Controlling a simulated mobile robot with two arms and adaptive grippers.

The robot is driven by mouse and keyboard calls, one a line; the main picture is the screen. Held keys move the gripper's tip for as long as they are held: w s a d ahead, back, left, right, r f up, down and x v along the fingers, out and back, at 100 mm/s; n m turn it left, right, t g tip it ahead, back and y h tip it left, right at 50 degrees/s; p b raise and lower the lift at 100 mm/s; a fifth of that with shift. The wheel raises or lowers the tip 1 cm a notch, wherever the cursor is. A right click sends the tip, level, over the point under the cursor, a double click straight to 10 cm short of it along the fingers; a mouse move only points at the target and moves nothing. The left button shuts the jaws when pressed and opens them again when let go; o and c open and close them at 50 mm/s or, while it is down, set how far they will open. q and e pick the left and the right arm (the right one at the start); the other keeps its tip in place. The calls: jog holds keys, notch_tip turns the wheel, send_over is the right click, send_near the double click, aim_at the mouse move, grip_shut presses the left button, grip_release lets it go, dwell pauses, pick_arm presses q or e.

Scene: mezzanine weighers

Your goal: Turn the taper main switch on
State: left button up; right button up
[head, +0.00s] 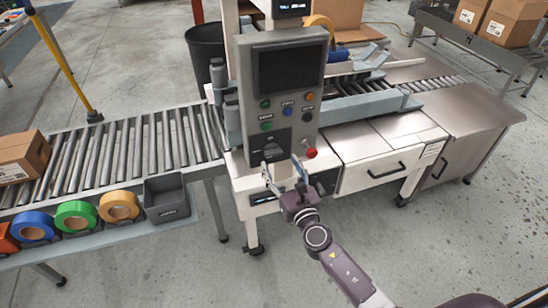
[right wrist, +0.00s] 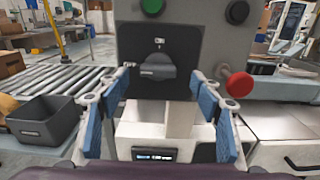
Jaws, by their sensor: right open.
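The main switch (head: 271,150) is a dark rotary knob on a black plate, low on the grey control panel (head: 245,85) of the taping machine. In the right wrist view the knob (right wrist: 155,67) shows close ahead, between the fingers, with its grip bar lying about level. My right gripper (head: 284,172) is open, just in front of and slightly below the knob, and holds nothing. In the right wrist view its blue-padded fingers (right wrist: 160,85) stand wide on either side of the plate. I see no contact with the knob. My left gripper is not in view.
A red mushroom button (head: 311,153) sits right of the switch; it is close to the right finger in the right wrist view (right wrist: 239,84). Green, blue and black buttons are above. A roller conveyor (head: 130,150), tape rolls and a grey bin (head: 166,197) are left; a drawer (head: 385,165) is right.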

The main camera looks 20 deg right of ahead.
aim_at(274, 155)
jog(key=shift+w+a, duration=0.2)
jog(key=shift+w, duration=2.1)
jog(key=c, duration=1.2)
